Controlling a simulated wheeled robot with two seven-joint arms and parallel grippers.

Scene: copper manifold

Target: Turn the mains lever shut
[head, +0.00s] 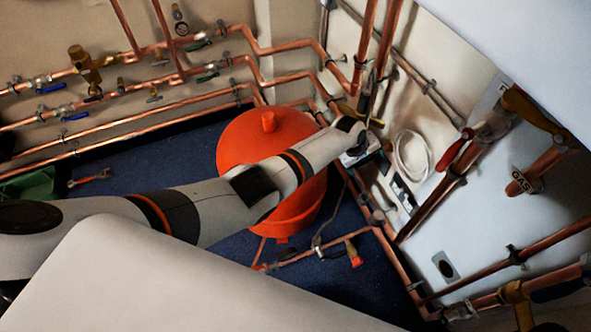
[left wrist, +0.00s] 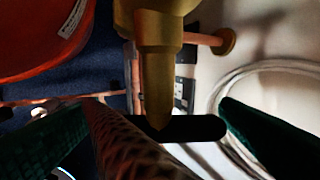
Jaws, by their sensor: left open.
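A black lever handle (left wrist: 190,128) lies roughly level across the middle of the left wrist view, below a brass valve body (left wrist: 158,45); I take it to be the mains lever. My left gripper (left wrist: 157,104) is open, with one dark green finger on each side of the lever. Neither finger is clearly touching it. A reddish-brown textured shape beside the left finger partly covers the view below the handle. In the head view my left gripper (head: 370,120) is at the corner pipework, small and partly hidden by my wrist. My right gripper is not in view.
An orange round vessel (head: 250,135) stands on the blue floor behind my left arm. Copper pipes (head: 205,98) with several valves run along the back wall, and more run down the right. A coiled white hose (head: 412,155) hangs right of my gripper. A red-handled valve (head: 455,150) is farther right.

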